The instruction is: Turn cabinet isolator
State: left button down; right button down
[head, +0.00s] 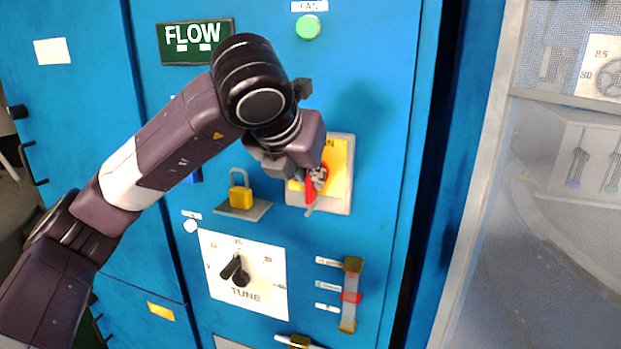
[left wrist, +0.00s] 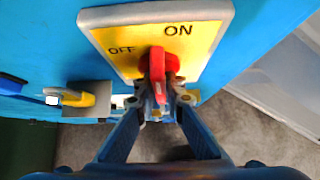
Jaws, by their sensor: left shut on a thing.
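The cabinet isolator is a yellow plate (head: 341,160) in a grey frame on the blue cabinet front. Its red handle (head: 311,188) shows partly behind my left gripper (head: 313,180). In the left wrist view the plate (left wrist: 112,38) carries the words OFF and ON, and the red handle (left wrist: 158,68) stands out from a round red hub. The fingers of my left gripper (left wrist: 159,105) are shut on the handle, one on each side. In the head view the gripper and wrist hide much of the plate. My right gripper is in neither view.
A yellow padlock (head: 241,197) stands on a small shelf left of the isolator. Below are a TUNE dial (head: 220,275) and a slider with a red marker (head: 350,297). A FLOW sign (head: 195,41) and green button (head: 308,27) are above. A mesh-screened frame (head: 490,130) stands at right.

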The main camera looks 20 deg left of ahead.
pick_arm(q)
jog(key=shift+f, duration=0.15)
jog(key=c, duration=2)
grip_release()
jog(key=shift+s+r, duration=0.1)
jog(key=shift+r, duration=0.1)
jog(key=v, duration=1.1)
jog(key=shift+s+r, duration=0.25)
jog(key=shift+f, duration=0.1)
